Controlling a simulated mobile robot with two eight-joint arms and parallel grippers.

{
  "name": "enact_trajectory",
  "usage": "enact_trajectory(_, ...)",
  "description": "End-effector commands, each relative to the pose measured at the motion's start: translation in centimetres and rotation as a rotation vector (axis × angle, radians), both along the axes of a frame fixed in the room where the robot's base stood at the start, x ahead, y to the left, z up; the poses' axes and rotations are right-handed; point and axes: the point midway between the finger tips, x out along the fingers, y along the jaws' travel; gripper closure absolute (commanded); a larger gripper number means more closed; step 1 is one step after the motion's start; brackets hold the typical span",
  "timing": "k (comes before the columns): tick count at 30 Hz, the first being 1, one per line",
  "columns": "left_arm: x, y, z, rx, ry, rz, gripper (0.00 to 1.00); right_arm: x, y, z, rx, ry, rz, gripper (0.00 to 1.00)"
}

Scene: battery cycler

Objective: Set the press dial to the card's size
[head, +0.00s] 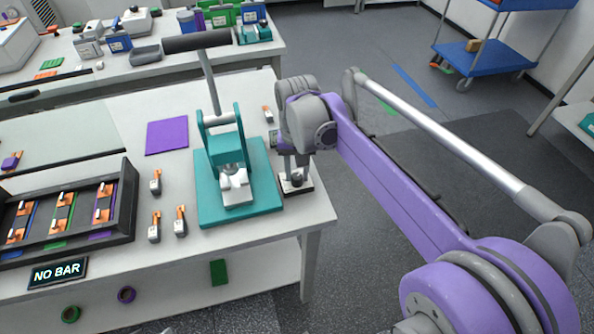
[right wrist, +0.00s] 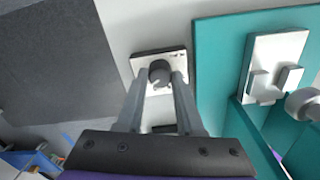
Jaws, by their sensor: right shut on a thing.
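The press dial is a dark round knob (right wrist: 159,70) on a pale square plate (right wrist: 144,61), beside the teal press. In the head view the dial (head: 297,181) sits at the table's right edge, partly covered by my right gripper (head: 296,170). That gripper points down, and its fingers (right wrist: 160,84) are shut on the knob from both sides. The teal press (head: 265,190) stands just left of it, with its lever and dark handle (head: 196,41) raised. The dial's marks are too small to read. I cannot pick out a card for certain. My left gripper is not in view.
Several small orange-and-grey parts lie between tray and press. A purple square (head: 167,135) lies behind them. Open floor lies right of the table.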

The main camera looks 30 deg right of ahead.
Motion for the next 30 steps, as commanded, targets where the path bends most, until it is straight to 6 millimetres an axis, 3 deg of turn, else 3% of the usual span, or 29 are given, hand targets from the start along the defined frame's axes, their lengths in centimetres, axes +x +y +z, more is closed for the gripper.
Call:
enact_trajectory(2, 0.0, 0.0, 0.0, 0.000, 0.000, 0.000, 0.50, 0.0, 0.0, 0.0, 0.000, 0.000, 0.000, 1.00)
enact_trajectory(17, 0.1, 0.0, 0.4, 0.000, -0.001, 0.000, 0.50, 0.0, 0.0, 0.1, 0.000, 0.000, 0.077, 1.00)
enact_trajectory(30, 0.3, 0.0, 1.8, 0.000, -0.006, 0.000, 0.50, 0.0, 0.0, 0.1, 0.000, 0.000, 0.442, 1.00)
